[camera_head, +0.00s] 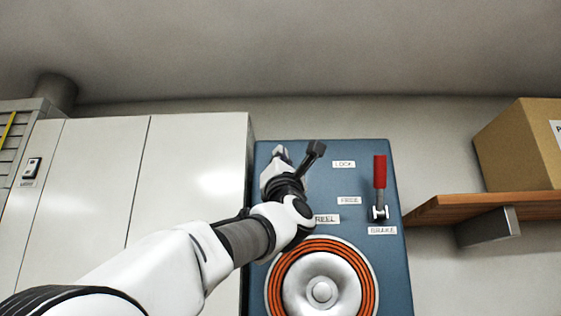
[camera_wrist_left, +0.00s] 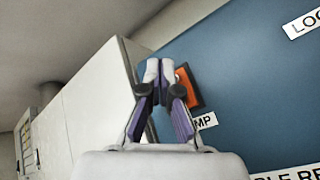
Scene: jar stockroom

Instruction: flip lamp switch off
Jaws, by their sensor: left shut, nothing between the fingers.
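The lamp switch (camera_wrist_left: 189,88) shows in the left wrist view as an orange piece with a dark edge on the blue panel. It is partly hidden behind my left gripper's fingers. A white label (camera_wrist_left: 206,121) below it shows only the letters "MP". My left gripper (camera_wrist_left: 159,70) is shut and empty, its fingertips just left of the orange piece; I cannot tell whether they touch it. In the head view my left gripper (camera_head: 281,154) is in front of the panel's upper left part and the switch is hidden. My right gripper is not in view.
The blue panel (camera_head: 350,238) carries a red-handled brake lever (camera_head: 380,172) and an orange cable reel (camera_head: 370,287). White cabinets (camera_head: 190,150) stand close on the left. A wooden shelf (camera_head: 440,208) with a cardboard box (camera_head: 515,145) is at the right.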

